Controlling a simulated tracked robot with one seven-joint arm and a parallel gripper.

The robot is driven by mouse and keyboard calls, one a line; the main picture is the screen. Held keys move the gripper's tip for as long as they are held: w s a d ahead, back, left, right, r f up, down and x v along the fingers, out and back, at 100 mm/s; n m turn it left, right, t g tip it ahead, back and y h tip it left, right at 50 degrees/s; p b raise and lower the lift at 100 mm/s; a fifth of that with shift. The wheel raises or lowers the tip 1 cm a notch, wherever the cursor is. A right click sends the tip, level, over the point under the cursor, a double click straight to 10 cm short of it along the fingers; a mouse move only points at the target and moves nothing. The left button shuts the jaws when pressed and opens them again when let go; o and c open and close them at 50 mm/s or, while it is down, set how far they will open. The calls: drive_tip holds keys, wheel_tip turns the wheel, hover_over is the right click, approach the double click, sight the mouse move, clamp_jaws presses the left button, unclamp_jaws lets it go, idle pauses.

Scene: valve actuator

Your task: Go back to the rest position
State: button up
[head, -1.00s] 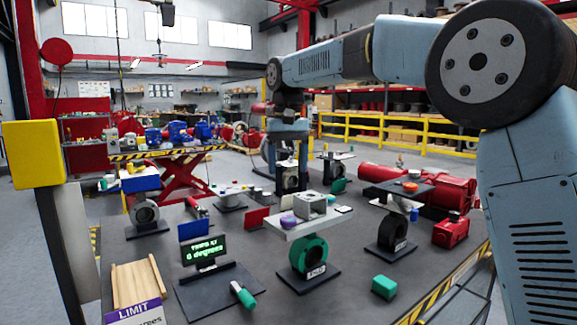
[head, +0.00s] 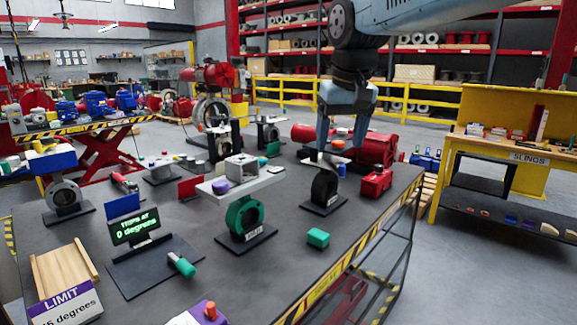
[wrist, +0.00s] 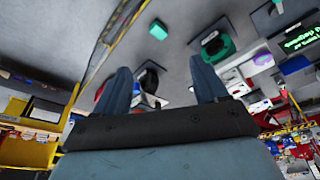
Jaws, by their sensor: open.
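A green valve (head: 243,215) carries a light plate with a grey block and a purple piece. The black valve also has a plate with an orange piece on top.
A green block (head: 318,238) lies near the bench's right edge. A display reading 0 degrees (head: 135,228) and a wooden tray with a LIMIT sign (head: 66,305) stand at the left. Red machinery (head: 375,150) is behind. A yellow bench (head: 510,150) stands right, across open floor.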

drive_tip(key=s+d+f+m+t, duration=0.2)
drive_tip(key=s+d+f, duration=0.8)
drive_tip(key=s+d, duration=0.3)
drive_tip(key=shift+s+f+h, duration=0.3)
drive_tip(key=shift+s+f, duration=0.1)
drive_tip(key=shift+s, duration=0.7)
